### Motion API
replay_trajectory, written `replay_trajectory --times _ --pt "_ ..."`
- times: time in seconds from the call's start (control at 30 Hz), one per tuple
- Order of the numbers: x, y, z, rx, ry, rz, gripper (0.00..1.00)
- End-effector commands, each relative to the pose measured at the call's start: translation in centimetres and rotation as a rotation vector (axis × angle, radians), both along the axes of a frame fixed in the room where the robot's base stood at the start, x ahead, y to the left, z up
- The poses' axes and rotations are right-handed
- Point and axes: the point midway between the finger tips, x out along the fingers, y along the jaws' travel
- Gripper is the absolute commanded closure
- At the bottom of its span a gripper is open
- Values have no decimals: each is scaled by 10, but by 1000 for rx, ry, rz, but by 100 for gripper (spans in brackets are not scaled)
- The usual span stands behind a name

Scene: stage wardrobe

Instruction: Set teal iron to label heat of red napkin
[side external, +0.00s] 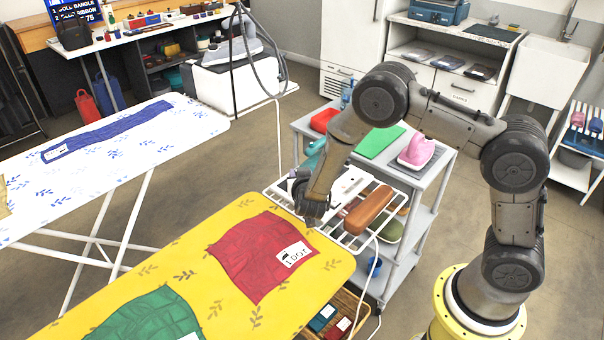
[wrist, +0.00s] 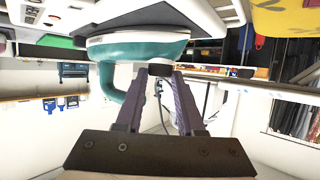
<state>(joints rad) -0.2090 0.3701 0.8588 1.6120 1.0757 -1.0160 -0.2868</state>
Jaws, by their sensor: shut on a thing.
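The red napkin (side external: 250,262) lies spread on the yellow ironing board. Its white label (side external: 294,255) shows an iron symbol and "1 DOT". The teal iron (side external: 313,158) is mostly hidden behind my arm in the side view. In the wrist view the teal and white iron (wrist: 135,50) fills the top centre, with its curved teal handle at left. My gripper (wrist: 160,72) is shut on a small dark part of the iron, which looks like its dial. The dial's setting cannot be read. In the side view my gripper (side external: 311,205) is beside the wire rack.
A green napkin (side external: 150,315) lies on the yellow board (side external: 185,240). The grey trolley (side external: 430,180) carries a red tray (side external: 323,121), a green mat (side external: 379,142) and a pink iron (side external: 417,152). A brown rounded object (side external: 369,209) lies on the wire rack. A white cord hangs beside the trolley.

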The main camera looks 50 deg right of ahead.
Motion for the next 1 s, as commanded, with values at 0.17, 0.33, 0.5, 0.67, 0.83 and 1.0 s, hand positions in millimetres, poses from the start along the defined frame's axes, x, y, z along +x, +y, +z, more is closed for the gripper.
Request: replay_trajectory --times 0.17,0.33,0.5,0.67,0.83,1.0 --pt "2 1 1 0 -2 -70 100" --pt "2 1 1 -1 -3 -106 100" --pt "2 1 1 -1 -3 -117 100" --pt "2 1 1 -2 -4 -117 100" --pt "2 1 1 -2 -4 -117 57" --pt "2 1 1 -1 -3 -116 32"
